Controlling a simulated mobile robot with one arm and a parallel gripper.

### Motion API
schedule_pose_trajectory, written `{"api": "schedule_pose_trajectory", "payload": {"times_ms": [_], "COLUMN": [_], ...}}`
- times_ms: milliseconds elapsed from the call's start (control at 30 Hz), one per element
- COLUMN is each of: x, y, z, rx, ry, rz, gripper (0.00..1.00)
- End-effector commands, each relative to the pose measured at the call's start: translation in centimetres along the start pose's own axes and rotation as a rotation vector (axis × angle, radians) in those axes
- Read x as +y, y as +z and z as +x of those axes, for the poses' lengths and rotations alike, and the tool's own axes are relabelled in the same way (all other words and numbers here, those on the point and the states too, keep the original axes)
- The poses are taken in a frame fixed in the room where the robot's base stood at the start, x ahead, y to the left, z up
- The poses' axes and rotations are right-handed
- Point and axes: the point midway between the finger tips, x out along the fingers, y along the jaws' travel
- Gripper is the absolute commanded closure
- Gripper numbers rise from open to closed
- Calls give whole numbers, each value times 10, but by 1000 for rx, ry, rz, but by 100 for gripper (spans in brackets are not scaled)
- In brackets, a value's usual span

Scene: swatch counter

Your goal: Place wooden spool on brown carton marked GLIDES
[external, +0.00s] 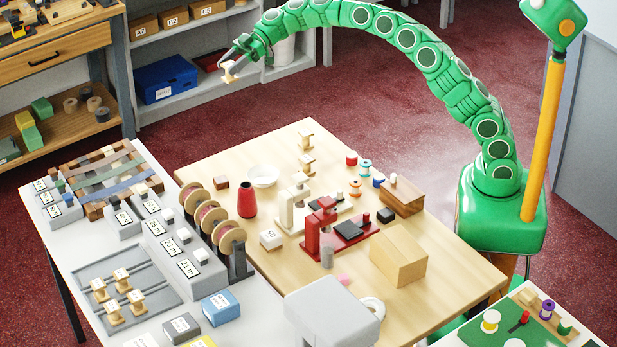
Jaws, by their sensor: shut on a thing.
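My gripper (231,62) is at the upper left, at the end of my green arm, held high with the blue bin and shelf behind it in the picture. It is shut on a small pale wooden spool (229,73), partly hidden by the fingers. A plain brown carton (398,256) sits on the right part of the wooden table, well away from the gripper. I can read no GLIDES marking on it. Smaller brown cartons stand on the back shelf, one marked A7 (144,26); none reads GLIDES.
The wooden table (470,272) holds two small machines, a white one and a red one (318,228), plus thread spools and a dark wooden block (403,196). Similar pale spools (306,162) stand at its back. A grey rack (125,290) with several spools lies on the left counter.

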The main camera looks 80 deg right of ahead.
Motion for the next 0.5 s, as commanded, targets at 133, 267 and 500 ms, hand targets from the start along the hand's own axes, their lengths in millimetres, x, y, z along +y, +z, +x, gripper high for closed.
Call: {"api": "schedule_pose_trajectory", "payload": {"times_ms": [133, 267, 500], "x": [-1, -9, -25], "y": [-13, -12, -12], "z": [-5, -2, 3], "rx": [0, 1, 2], "ry": [-2, -10, -29], "rz": [-1, -4, -12], "gripper": [82, 82, 82]}}
